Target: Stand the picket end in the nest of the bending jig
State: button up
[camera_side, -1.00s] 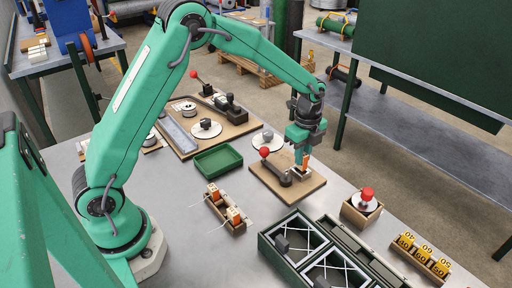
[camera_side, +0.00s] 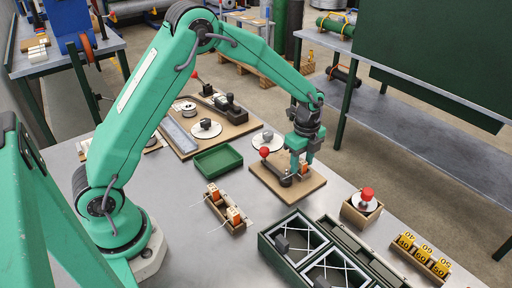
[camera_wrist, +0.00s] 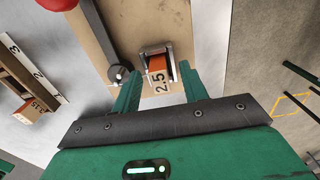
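The picket end is an orange piece with a white "2.5" tag (camera_wrist: 158,70). It stands, apparently upright, between the metal walls of the nest (camera_wrist: 142,52) on the bending jig's wooden board (camera_wrist: 118,30). In the side view the orange piece (camera_side: 303,169) shows partly behind the fingers, on the jig board (camera_side: 268,183). My gripper (camera_wrist: 160,76) is open, with one finger on each side of the piece and gaps between. In the side view my gripper (camera_side: 299,163) is just above the nest. The bottom of the piece is hidden.
The jig's lever with a red knob (camera_side: 265,152) is close left of my gripper. A small rack (camera_side: 226,212) holds orange tagged pieces. A green tray (camera_side: 218,160), a dark green case (camera_side: 305,246) and a box with a red knob (camera_side: 362,208) stand around on the table.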

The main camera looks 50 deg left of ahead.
jog(key=shift+r, duration=0.1)
notch_tip(320, 180, up, 7)
jog(key=shift+r, duration=0.3)
dwell(0.5)
dwell(0.5)
jog(key=shift+s+a+r, duration=0.1)
jog(key=shift+s+r, duration=0.2)
jog(key=shift+r, duration=0.2)
jog(key=s+a+r+n+t, duration=0.2)
jog(key=s+r+n, duration=0.5)
jog(key=s, duration=0.3)
jog(key=s+a+r+n+t, duration=0.2)
jog(key=s+r+n, duration=0.4)
jog(key=s, duration=0.3)
jog(key=s+n+t, duration=0.1)
jog(key=s+n, duration=0.4)
jog(key=s, duration=0.2)
jog(key=shift+s+a+f+t, duration=0.25)
jog(key=shift+a+f+t, duration=0.05)
jog(key=shift+a+f, duration=0.1)
